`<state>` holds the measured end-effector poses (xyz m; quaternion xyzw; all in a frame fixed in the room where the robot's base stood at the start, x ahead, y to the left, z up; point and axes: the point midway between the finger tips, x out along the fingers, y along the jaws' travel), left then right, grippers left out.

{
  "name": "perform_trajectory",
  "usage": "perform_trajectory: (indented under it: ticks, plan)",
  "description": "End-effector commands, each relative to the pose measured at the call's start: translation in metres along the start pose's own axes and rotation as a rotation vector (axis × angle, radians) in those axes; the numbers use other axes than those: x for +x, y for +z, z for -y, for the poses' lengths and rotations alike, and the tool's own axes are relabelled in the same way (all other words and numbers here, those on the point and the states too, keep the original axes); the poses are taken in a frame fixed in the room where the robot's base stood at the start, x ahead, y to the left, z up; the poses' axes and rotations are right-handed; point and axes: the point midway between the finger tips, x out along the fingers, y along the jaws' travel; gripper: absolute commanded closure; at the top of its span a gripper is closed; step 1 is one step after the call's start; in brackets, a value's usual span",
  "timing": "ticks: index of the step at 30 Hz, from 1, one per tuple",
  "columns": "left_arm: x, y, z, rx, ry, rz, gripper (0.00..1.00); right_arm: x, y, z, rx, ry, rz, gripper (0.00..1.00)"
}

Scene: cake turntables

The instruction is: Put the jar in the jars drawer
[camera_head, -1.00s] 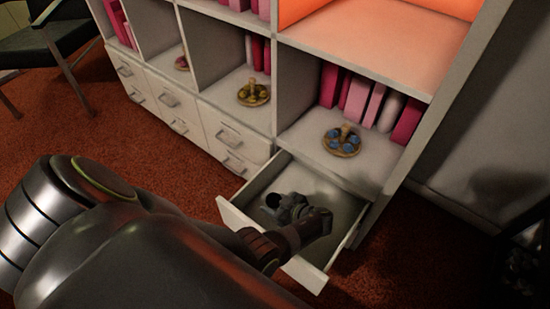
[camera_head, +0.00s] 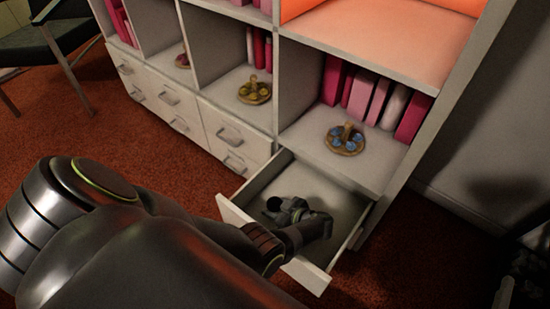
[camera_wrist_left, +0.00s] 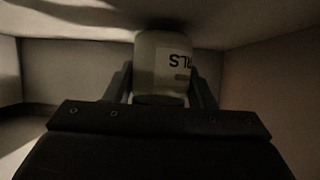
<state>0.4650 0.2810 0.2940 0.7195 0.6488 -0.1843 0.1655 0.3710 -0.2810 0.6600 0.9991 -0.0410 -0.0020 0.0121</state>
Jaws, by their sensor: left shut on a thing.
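The jar (camera_wrist_left: 163,62) shows in the left wrist view as a pale, squat container with a partly visible, upside-down label. It sits between the two fingers of my left gripper (camera_head: 286,208), which is shut on it. In the head view this gripper reaches down into the open drawer (camera_head: 342,202) at the bottom right of the shelf unit. I cannot make out the jar there. Pale walls surround the jar in the wrist view. I cannot tell whether it touches the drawer floor. My right gripper is not in view.
Closed drawers (camera_head: 232,132) with grey handles lie to the left. The compartment above the open drawer holds a round wooden stand with blue pieces (camera_head: 345,140) and pink books (camera_head: 378,100). Red carpet (camera_head: 60,150) is clear in front of the unit.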

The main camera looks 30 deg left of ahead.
Motion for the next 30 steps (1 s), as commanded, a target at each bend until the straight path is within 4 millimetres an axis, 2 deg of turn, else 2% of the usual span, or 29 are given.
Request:
perform_trajectory:
  ticks: [3,7,30]
  plan:
    - [0.003,0.004,0.0,-0.001,0.0,-0.001,0.76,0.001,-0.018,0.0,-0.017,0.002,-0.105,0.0]
    - [0.003,0.005,-0.001,-0.002,0.001,0.0,0.76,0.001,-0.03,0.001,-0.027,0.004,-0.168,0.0]
    - [0.004,0.007,0.0,-0.001,0.0,0.0,0.76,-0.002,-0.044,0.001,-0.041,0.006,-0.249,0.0]
